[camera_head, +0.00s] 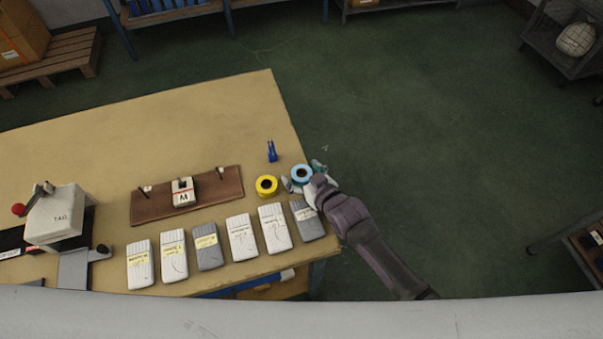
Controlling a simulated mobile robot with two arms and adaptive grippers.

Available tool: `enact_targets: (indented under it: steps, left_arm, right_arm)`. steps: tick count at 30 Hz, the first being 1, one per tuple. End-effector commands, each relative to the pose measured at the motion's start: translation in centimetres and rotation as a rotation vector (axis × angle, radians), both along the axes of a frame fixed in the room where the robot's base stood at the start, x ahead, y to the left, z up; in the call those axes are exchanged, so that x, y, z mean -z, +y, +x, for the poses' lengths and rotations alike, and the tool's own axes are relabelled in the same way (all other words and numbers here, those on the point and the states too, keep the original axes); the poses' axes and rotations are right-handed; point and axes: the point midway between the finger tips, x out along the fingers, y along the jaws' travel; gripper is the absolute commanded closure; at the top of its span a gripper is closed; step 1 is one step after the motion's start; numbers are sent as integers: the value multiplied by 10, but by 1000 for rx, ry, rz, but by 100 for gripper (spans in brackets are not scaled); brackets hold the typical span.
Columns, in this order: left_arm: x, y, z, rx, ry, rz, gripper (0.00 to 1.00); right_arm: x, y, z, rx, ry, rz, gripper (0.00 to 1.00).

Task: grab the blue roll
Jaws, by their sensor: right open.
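The blue roll (301,173) is a light blue ring lying on the tan table near its right edge. My right gripper (302,182) is at the roll, its open fingers on either side of it. I cannot tell whether the fingers touch the roll. A yellow roll (267,186) lies just left of the blue one. My left gripper does not show.
A brown board (219,192), a dark blue object (272,151) and a white press (58,214) also stand there. The back of the table is clear.

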Motion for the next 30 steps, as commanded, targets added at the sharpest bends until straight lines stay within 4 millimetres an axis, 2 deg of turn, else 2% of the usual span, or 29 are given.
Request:
enact_targets:
  steps: [6, 18, 26, 30]
  left_arm:
    - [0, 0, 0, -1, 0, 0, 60]
    - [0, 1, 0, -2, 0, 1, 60]
    - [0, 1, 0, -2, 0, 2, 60]
    - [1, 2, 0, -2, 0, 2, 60]
  right_arm:
    - [0, 0, 0, 0, 0, 0, 14]
    - [0, 0, 0, 0, -1, 1, 79]
    - [-1, 0, 0, 0, -1, 1, 79]
    - [-9, 1, 0, 0, -2, 1, 79]
